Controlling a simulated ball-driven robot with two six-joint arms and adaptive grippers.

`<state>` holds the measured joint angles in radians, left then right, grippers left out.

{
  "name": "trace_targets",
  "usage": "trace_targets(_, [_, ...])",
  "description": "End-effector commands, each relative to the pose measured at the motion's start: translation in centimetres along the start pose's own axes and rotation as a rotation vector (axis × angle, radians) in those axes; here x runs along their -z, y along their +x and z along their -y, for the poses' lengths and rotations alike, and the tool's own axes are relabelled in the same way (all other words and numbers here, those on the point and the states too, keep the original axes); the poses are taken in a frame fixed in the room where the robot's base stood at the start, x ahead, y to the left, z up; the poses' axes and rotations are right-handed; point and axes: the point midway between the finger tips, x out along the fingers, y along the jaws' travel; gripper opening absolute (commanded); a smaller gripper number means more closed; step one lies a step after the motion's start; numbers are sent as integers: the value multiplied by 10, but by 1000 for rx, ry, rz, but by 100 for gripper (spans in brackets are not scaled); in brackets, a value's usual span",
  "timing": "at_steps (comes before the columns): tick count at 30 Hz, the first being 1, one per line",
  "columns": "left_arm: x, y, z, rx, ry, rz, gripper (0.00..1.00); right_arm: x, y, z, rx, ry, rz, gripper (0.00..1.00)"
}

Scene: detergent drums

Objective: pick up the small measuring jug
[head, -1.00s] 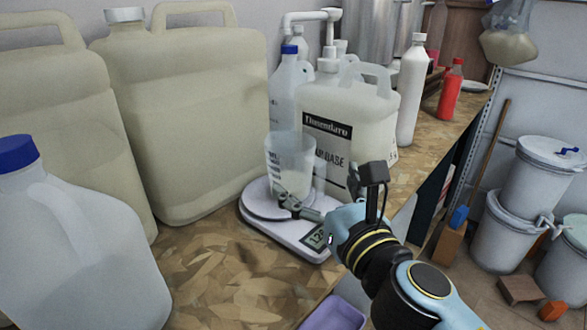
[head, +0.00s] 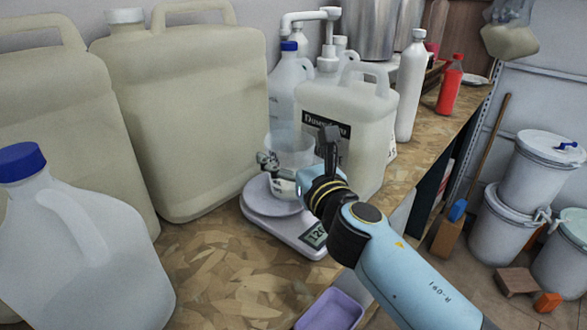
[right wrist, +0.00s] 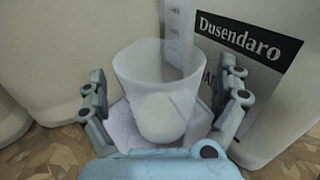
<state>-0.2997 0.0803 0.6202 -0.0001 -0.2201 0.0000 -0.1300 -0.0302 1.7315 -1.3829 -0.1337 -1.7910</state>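The small measuring jug (head: 290,146) is a clear, slightly tapered cup standing upright on the plate of a white scale (head: 258,203). In the right wrist view the jug (right wrist: 150,72) is in the middle, with something white in its lower part. My right gripper (head: 283,168) is at the jug, its arm reaching in from the lower right. In the right wrist view the fingers of the gripper (right wrist: 166,92) stand open, one on each side of the jug, with narrow gaps visible. The gripper hides the jug's lower part in the head view. My left gripper is not in view.
A labelled white canister (head: 366,105) stands close behind the jug. Large beige canisters (head: 190,110) stand to the left, and a blue-capped jug (head: 75,240) at the front left. A purple tray (head: 332,310) is at the bottom.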

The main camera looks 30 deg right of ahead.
Motion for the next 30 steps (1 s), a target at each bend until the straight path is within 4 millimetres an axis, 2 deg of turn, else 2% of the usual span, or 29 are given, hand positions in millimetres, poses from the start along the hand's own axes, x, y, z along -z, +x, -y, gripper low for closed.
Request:
trace_targets(2, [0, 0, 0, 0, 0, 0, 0, 0, 0, 0, 0, 0, 0, 90])
trace_targets(14, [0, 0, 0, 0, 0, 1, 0, -1, 0, 0, 0, 1, 1, 37])
trace_targets(23, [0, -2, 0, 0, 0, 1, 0, -3, 0, 0, 0, 1, 1, 37])
trace_targets(30, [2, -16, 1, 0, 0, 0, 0, -18, 0, 0, 0, 2, 2, 37])
